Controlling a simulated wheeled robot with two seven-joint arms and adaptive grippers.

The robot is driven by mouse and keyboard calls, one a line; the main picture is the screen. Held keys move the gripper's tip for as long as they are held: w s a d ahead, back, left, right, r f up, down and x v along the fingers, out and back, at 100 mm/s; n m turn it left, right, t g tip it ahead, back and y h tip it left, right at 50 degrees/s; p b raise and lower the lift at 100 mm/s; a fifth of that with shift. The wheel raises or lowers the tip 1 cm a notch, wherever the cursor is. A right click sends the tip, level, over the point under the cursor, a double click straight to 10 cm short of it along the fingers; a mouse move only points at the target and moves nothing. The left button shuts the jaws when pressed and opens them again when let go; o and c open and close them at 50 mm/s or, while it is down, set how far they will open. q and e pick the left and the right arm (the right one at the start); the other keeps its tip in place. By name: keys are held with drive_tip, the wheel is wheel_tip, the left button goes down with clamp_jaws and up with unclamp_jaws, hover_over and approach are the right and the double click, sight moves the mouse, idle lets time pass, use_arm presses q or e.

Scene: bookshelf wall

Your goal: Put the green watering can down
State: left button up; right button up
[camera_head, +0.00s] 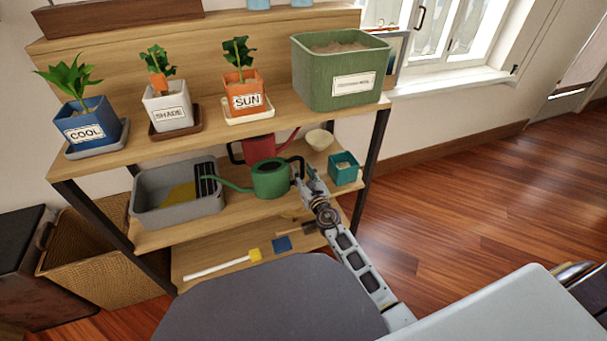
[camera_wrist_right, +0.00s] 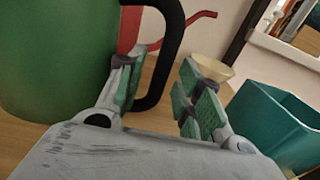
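The green watering can (camera_head: 270,180) stands upright on the middle shelf (camera_head: 240,205), with its spout to the left and its black handle to the right. In the right wrist view the can's green body (camera_wrist_right: 50,60) fills the left side, with its base on the wood. My right gripper (camera_head: 308,172) is at the handle side of the can. In the wrist view its fingers (camera_wrist_right: 162,88) are spread apart. The black handle (camera_wrist_right: 172,45) shows in the gap, nearer the left finger; I cannot tell whether they touch. My left gripper is not in view.
A red watering can (camera_head: 258,148) stands behind the green one. A grey tub (camera_head: 180,205) is left of it. A cream bowl (camera_head: 320,139) and a teal pot (camera_head: 343,168) are close on the right. Potted plants and a green planter (camera_head: 325,75) occupy the shelf above.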

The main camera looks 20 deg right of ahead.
drive_tip(key=shift+r, duration=0.15)
drive_tip(key=s+p, duration=0.1)
drive_tip(key=s, duration=1.1)
idle(0.5)
drive_tip(key=shift+d, duration=0.2)
idle(0.4)
drive_tip(key=s+d+f+m+g+h, duration=0.15)
drive_tip(key=s+f+m+g, duration=0.75)
drive_tip(key=m, duration=1.4)
drive_tip(key=s+a+f+m+g+y, duration=0.2)
drive_tip(key=s+a+f+m+y, duration=0.2)
drive_tip(key=s+a+m, duration=0.7)
drive_tip(key=shift+s+a+f+m+g+y, duration=0.15)
drive_tip(key=shift+s+a+m+g+y, duration=0.2)
drive_tip(key=shift+s+y, duration=0.65)
drive_tip(key=shift+s+h, duration=0.15)
drive_tip(key=shift+h, duration=0.2)
